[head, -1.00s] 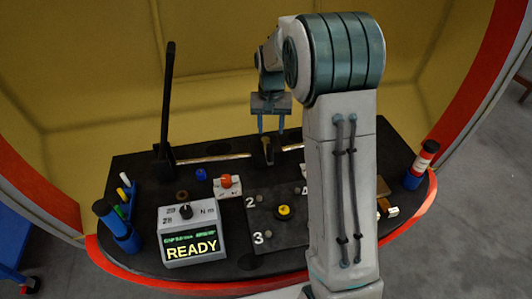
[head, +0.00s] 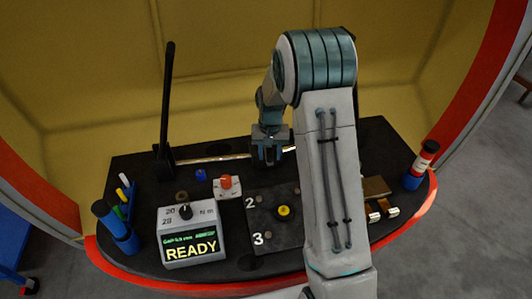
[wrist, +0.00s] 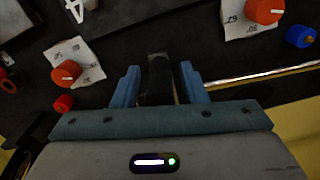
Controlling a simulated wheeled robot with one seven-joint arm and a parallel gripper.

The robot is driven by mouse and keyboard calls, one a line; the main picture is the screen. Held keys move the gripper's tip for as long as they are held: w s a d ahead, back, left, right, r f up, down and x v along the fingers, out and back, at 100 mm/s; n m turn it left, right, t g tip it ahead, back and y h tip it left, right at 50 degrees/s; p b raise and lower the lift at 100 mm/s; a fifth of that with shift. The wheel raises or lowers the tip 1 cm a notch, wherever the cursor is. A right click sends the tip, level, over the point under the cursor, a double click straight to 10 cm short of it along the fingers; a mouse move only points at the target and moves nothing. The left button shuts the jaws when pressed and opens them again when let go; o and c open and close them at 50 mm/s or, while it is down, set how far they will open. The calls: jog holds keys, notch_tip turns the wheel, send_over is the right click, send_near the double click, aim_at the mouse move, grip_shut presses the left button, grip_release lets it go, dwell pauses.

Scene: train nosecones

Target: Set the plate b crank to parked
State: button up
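Two white plates with orange-red knobs show in the wrist view, one at the upper right (wrist: 262,12) and one at the left (wrist: 68,72). Each knob has a pale mark on top. I cannot read which is plate b. In the head view one such knob (head: 226,182) sits left of the numbered board; the other is hidden behind my arm. My gripper (head: 270,160) is low at the rear of the console. In the wrist view its blue fingers (wrist: 160,92) are apart, one each side of a black upright block (wrist: 158,72), with small visible gaps.
A metal rod (head: 213,158) runs along the console's rear, with a tall black lever (head: 167,105) at its left. A READY display box (head: 192,240), a numbered board (head: 258,245) with a yellow button, and a red-and-blue cylinder (head: 422,163) stand on the black console.

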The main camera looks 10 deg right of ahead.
grip_shut()
jog(key=shift+a, duration=0.35)
jog(key=shift+d, duration=0.2)
